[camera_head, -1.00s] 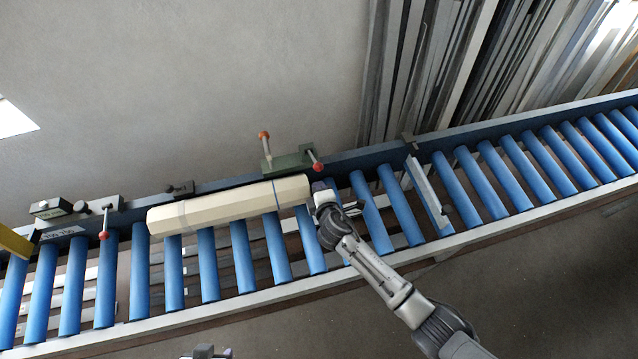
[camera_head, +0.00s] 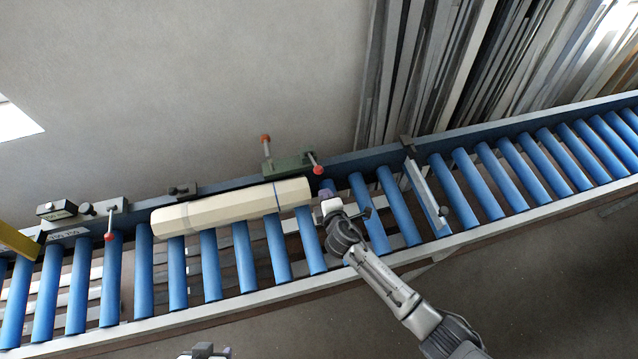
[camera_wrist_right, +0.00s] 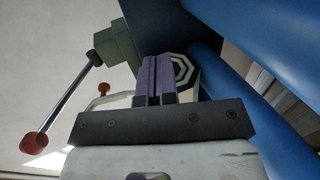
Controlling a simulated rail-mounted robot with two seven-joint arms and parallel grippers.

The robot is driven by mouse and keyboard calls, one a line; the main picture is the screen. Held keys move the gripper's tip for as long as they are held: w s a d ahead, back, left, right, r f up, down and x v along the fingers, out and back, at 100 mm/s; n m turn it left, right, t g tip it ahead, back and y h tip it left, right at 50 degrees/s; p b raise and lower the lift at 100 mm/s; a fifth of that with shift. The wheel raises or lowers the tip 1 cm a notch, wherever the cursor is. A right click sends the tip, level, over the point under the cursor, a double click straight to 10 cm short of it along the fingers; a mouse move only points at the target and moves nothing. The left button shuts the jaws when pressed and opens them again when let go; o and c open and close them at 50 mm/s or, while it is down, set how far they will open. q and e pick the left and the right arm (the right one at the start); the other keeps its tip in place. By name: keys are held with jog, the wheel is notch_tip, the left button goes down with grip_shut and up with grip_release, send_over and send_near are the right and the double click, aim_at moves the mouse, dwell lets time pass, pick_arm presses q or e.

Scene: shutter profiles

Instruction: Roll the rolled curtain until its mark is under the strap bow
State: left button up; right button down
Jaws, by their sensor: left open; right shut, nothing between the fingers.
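The rolled curtain (camera_head: 230,208) is a cream, many-sided roll lying across the blue rollers. A thin grey band circles it near its left end and a dark line near its right end. I cannot tell which is the mark or the strap bow. My right gripper (camera_head: 328,196) is just off the roll's right end, shut and empty. In the right wrist view its purple fingers (camera_wrist_right: 155,78) are together, partly covering the roll's octagonal end (camera_wrist_right: 184,70). My left gripper (camera_head: 205,351) is open at the bottom edge, mostly cut off, far from the roll.
A green clamp block (camera_head: 290,164) with red and orange knobs stands behind the roll's right end. A red-knobbed lever (camera_head: 109,236) is at the left. An upright plate (camera_head: 425,192) stands across the rollers to the right. Rollers further right are clear.

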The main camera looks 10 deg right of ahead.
jog(key=f+p+v, duration=0.1)
jog(key=p+v, duration=0.3)
jog(key=v, duration=0.5)
jog(key=shift+s, duration=0.45)
jog(key=shift+r, duration=0.15)
